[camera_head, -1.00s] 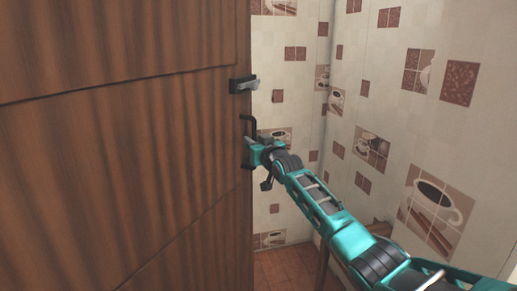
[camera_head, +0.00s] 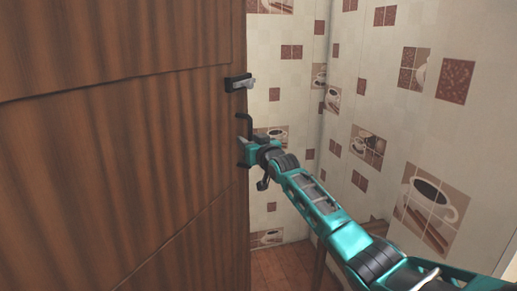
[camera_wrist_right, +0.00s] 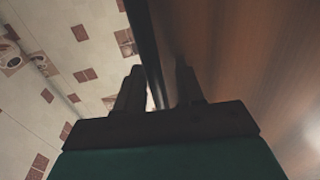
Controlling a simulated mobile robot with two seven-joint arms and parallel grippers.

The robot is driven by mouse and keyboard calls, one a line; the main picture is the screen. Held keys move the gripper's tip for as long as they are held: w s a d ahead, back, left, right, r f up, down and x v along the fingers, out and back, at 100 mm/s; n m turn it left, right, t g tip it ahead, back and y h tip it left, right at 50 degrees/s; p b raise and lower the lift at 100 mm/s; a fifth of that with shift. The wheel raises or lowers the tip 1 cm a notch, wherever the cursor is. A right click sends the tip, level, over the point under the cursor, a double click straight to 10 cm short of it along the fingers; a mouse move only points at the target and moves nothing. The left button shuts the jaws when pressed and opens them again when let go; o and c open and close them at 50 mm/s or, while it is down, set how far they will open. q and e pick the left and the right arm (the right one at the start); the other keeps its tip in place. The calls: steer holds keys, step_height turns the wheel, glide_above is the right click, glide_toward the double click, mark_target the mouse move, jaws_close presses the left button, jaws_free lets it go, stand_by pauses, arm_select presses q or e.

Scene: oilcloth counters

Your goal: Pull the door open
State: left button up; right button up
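The brown wooden door (camera_head: 120,150) fills the left of the head view, its free edge running down the middle. A black bar handle (camera_head: 246,122) is near that edge and shows as a dark bar in the wrist view (camera_wrist_right: 146,50). A dark and grey latch-like fitting (camera_head: 238,82) sits above it. My right gripper (camera_head: 243,154) is at the handle's lower end. In the wrist view its two fingers (camera_wrist_right: 159,88) are apart, one on each side of the bar, with a gap on the door side. My left gripper is not seen.
A tiled wall (camera_head: 400,120) with coffee-cup pictures stands behind and to the right of the door. Reddish-brown floor (camera_head: 280,266) shows below. A wooden piece (camera_head: 321,262) is partly hidden behind my right arm.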

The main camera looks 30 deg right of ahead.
arm_select(q)
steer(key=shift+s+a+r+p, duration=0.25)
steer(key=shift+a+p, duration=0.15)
steer(key=shift+p, duration=0.4)
arm_select(e)
steer(key=s, duration=1.2)
steer(key=shift+s, duration=0.25)
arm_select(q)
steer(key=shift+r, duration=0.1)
arm_select(e)
steer(key=shift+a, duration=0.15)
